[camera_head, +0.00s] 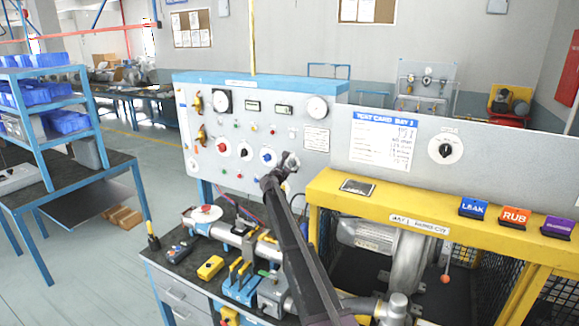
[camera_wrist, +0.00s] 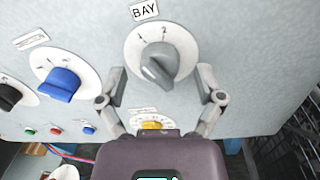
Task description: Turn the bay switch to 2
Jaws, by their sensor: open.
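The bay switch (camera_wrist: 157,64) is a grey knob on a round white dial under a "BAY" label (camera_wrist: 144,10) in the wrist view. The numerals 1 and 2 show above the knob, with 2 to the right. The knob is slanted, with a pale line toward its lower left; I cannot tell which number it is set to. My gripper (camera_wrist: 161,72) is open, one finger at each side of the dial and apart from the knob. In the head view my gripper (camera_head: 290,161) is at the panel's right part and hides the switch.
A blue knob (camera_wrist: 60,84) and a black knob (camera_wrist: 9,96) sit left of the switch, a yellow knob (camera_wrist: 152,125) below it. A yellow-framed bench (camera_head: 400,200) with a grey panel stands at right. Bench tools (camera_head: 210,268) lie below.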

